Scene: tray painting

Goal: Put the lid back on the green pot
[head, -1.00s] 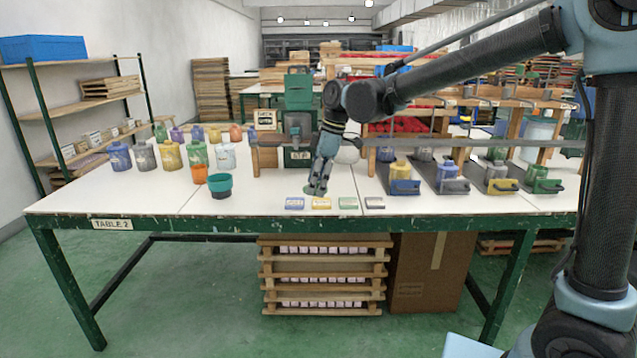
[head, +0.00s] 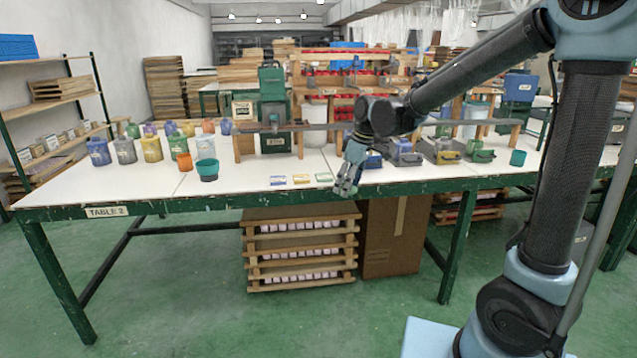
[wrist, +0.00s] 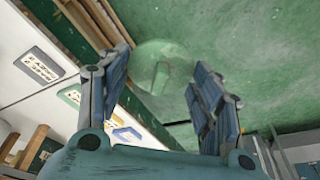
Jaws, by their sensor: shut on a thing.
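My gripper (head: 346,187) is at the table's front edge, tilted downward, right of the small cards. In the wrist view its fingers (wrist: 165,95) stand apart around a round green lid (wrist: 160,70) with a raised grip bar, which blends with the green floor behind. In the head view only a little of the lid shows at the fingertips. Another green pot (head: 474,145) stands on the green tray at the right. I cannot tell which pot is open.
Several coloured pots stand at the table's left. An orange cup (head: 185,162) and a teal cup (head: 207,171) stand in front of them. Small cards (head: 301,179) lie near the front edge. Painting trays (head: 407,158) and a wooden rack are at the right. The front left tabletop is clear.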

